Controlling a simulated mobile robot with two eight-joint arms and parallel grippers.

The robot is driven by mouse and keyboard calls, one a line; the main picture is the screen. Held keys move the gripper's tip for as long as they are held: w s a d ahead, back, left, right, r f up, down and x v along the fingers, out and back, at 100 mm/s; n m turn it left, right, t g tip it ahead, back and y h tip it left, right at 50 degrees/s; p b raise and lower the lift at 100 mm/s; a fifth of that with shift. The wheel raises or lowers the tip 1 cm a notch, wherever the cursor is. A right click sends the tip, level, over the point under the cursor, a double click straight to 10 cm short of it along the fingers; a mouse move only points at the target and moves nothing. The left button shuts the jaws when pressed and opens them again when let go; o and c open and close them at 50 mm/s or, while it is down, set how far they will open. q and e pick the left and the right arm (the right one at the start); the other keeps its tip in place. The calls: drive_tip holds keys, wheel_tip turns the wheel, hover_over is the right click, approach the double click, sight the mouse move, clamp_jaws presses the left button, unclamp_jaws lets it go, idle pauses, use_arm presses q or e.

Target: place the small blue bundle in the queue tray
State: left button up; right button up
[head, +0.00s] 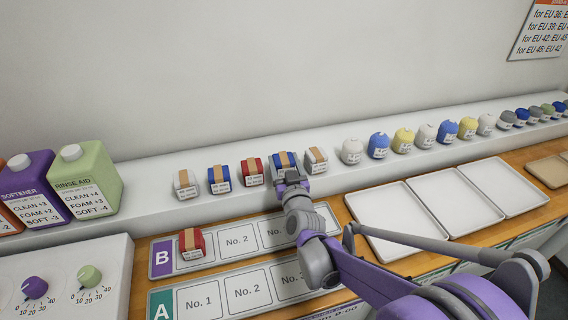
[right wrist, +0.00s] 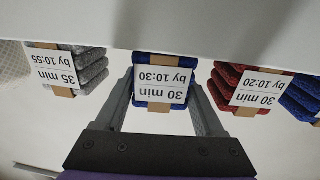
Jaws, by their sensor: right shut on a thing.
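My right gripper (head: 287,176) is shut on a blue bundle (head: 283,160) in the row on the white ledge. In the right wrist view the blue bundle (right wrist: 163,84) sits between the two fingers, with a label reading "30 min by 10:30". I cannot tell whether it is clear of the ledge. Another blue bundle (head: 219,180) stands further left. Two numbered trays lie below: tray B (head: 163,257), with a red bundle (head: 191,245) at its left end, and tray A (head: 160,305). My arm hides their right parts. My left gripper is out of view.
A red bundle (head: 252,172) and a grey bundle (head: 316,159) flank the held one closely. A further grey bundle (head: 185,184) stands at the row's left end. Several round bundles line the ledge rightward. White trays (head: 394,235) lie right of my arm. Bottles (head: 88,178) stand left.

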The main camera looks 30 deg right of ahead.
drive_tip(key=shift+f, duration=0.35)
drive_tip(key=o, duration=1.5)
drive_tip(key=shift+r, duration=0.1)
